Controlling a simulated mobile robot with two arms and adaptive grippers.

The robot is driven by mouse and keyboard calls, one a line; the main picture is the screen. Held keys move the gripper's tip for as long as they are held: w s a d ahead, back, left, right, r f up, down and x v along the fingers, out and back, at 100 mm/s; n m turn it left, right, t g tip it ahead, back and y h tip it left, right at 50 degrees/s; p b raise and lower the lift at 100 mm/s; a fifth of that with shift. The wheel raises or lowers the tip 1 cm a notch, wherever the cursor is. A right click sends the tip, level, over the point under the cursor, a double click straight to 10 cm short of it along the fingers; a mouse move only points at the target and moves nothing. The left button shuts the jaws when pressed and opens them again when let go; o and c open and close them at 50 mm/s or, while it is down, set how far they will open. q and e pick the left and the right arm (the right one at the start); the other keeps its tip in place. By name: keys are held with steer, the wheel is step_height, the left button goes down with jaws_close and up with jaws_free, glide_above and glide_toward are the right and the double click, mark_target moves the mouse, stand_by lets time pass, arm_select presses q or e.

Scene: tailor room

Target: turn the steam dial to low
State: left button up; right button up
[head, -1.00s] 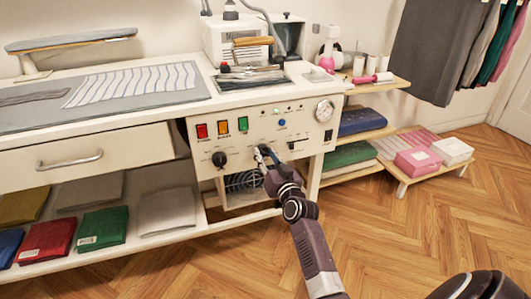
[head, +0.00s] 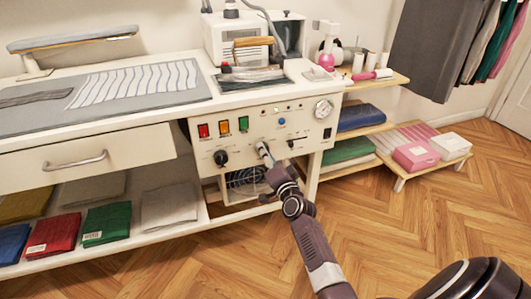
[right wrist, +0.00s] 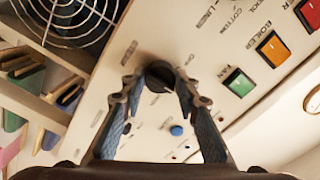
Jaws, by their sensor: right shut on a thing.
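The steam dial (right wrist: 158,74) is a round black knob on the cream control panel (head: 297,134) of the ironing station. In the right wrist view it sits between the two fingertips of my right gripper (right wrist: 155,84), which is shut on it. In the head view my right gripper (head: 264,150) reaches the panel from below right and mostly covers this dial. The small lettering around the dial is too blurred to read, and its pointer setting cannot be told. My left gripper is not in view.
A second black dial (head: 220,158) is left of the gripper. Above it are red, orange and green switches (head: 223,127). A blue button (head: 282,122), a small black lever (head: 291,143) and a gauge (head: 323,109) are to the right. A round fan grille (head: 245,178) is below. Open floor lies in front.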

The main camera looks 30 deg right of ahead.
steer(key=shift+m, duration=0.3)
steer(key=o, duration=1.2)
steer(key=shift+c, duration=0.2)
steer(key=v, duration=1.2)
